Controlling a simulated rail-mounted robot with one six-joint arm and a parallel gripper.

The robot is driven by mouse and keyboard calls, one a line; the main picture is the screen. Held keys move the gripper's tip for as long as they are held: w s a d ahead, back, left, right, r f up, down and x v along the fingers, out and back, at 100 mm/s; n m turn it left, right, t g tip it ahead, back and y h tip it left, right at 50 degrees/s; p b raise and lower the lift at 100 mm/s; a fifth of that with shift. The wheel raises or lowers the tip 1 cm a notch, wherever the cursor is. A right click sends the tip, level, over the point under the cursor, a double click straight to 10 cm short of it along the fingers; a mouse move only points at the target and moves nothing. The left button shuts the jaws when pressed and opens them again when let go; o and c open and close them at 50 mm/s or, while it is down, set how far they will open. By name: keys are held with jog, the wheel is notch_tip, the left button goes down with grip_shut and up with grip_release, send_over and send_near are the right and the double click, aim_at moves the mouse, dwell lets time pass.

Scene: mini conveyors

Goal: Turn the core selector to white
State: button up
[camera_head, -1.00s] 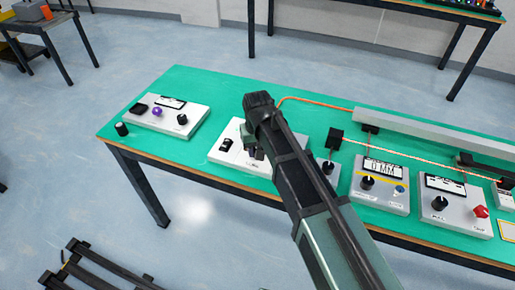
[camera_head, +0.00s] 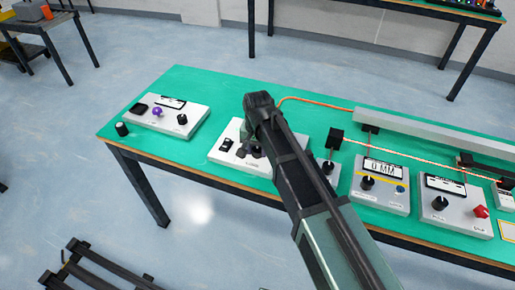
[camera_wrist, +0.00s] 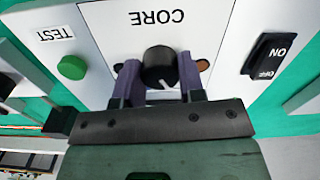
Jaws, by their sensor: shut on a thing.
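The core selector (camera_wrist: 158,66) is a round black knob with a white pointer line, under the printed word CORE on a pale panel. In the wrist view its pointer faces down the picture, slightly right. My gripper (camera_wrist: 157,74) is shut on the core selector, one dark finger on each side. A brown mark shows right of the knob, and a dark mark shows partly behind the left finger. Any other marks are hidden. In the head view my gripper (camera_head: 250,151) is over the white panel (camera_head: 217,154), and my arm covers part of it.
In the wrist view a green TEST button (camera_wrist: 72,67) is left of the knob and a black ON rocker switch (camera_wrist: 269,55) is right. Another control box (camera_head: 190,124) stands left on the green table (camera_head: 205,83). More boxes (camera_head: 385,197) stand to the right.

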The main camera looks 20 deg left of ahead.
aim_at(258, 149)
jog(key=o, duration=0.9)
notch_tip(258, 149, up, 11)
jog(key=p, duration=1)
jog(key=shift+f+p, duration=0.15)
jog(key=shift+p, duration=0.25)
